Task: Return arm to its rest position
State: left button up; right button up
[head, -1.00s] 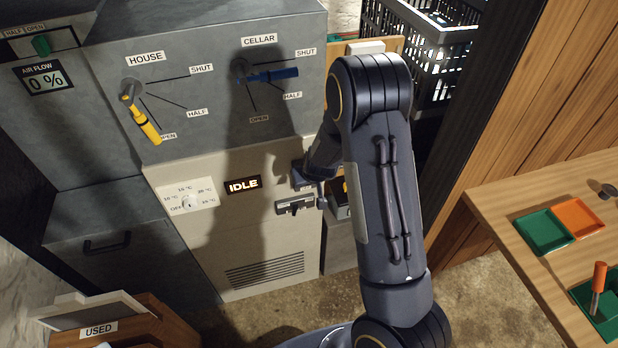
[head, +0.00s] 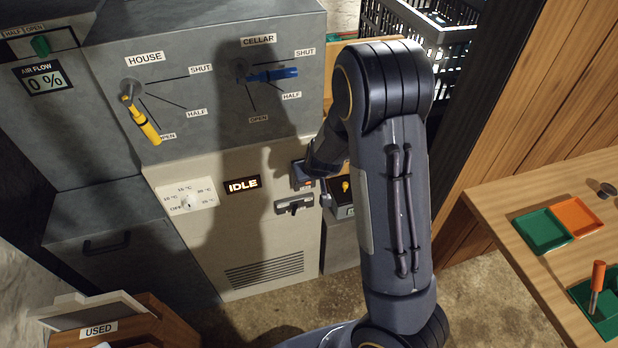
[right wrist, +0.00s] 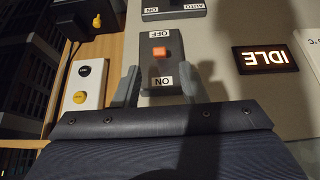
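My right arm (head: 398,200) rises from the bottom of the head view and bends toward the machine front; its gripper is hidden there behind the forearm and wrist. In the right wrist view, my right gripper (right wrist: 158,76) has its two grey fingers apart, with nothing held between them. My left gripper is not in view.
The grey cabinet carries a yellow HOUSE lever (head: 144,122) and a blue CELLAR lever (head: 270,75). An IDLE display (head: 242,184) is lit. A small grey switch (head: 293,206) sits below right. A wooden table (head: 490,200) stands at right, black crates (head: 450,60) behind.

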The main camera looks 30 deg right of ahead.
jog(key=shift+v, duration=1.2)
jog(key=s+a+r+y+b, duration=0.1)
jog(key=s+a+r+y, duration=0.6)
jog(key=s+r, duration=0.5)
jog(key=s+a+h, duration=0.1)
jog(key=s+a, duration=0.1)
jog(key=s, duration=0.5)
jog(key=s+a+r+n+b, duration=0.1)
jog(key=s, duration=0.6)
jog(key=shift+a+h, duration=0.4)
